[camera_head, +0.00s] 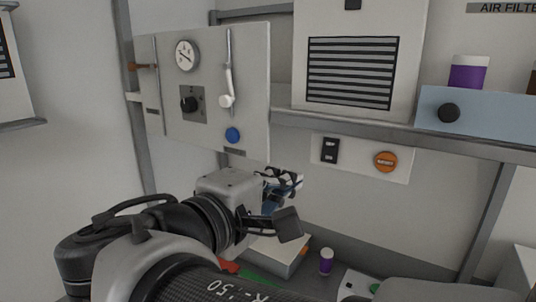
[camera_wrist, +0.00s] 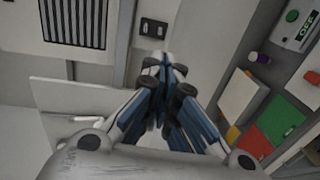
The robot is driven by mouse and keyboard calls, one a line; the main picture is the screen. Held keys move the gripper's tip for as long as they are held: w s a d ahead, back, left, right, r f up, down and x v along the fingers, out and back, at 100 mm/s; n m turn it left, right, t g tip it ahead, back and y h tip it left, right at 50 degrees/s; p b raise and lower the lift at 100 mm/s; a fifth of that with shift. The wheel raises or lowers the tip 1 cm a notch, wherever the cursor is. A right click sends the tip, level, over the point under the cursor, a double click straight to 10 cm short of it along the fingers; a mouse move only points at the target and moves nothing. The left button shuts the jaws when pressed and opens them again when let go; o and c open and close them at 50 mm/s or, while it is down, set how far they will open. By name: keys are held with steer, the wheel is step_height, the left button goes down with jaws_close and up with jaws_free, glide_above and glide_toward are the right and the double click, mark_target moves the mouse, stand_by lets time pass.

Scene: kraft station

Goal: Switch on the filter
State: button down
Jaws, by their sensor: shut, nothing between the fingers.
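A sign reading "AIR FILTE", cut off by the picture edge (camera_head: 503,8), is at the top right of the head view. A white unit with a dark grille (camera_head: 350,72) is on the wall; the grille also shows in the wrist view (camera_wrist: 75,22). Below the shelf, a white plate (camera_head: 350,168) carries a black switch (camera_head: 330,150) and an orange button (camera_head: 386,161). The switch also shows in the wrist view (camera_wrist: 153,28), just beyond my fingertips. My gripper (camera_head: 285,182) is shut and empty, lower left of the switch and apparently apart from it. The switch position is unclear.
A panel with a gauge (camera_head: 187,55), black knob (camera_head: 189,104), lever (camera_head: 229,85) and blue button (camera_head: 233,135) stands left. The metal shelf (camera_head: 440,140) runs above the switch plate. A white-lidded purple container (camera_head: 326,262) and a box (camera_head: 280,255) are below my gripper.

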mark_target(322, 158)
steer(key=shift+w, duration=0.15)
steer(key=p+x, duration=0.2)
steer(key=x, duration=1.1)
steer(key=shift+w+d, duration=0.25)
steer(key=shift+d, duration=0.05)
steer(key=shift+f, duration=0.1)
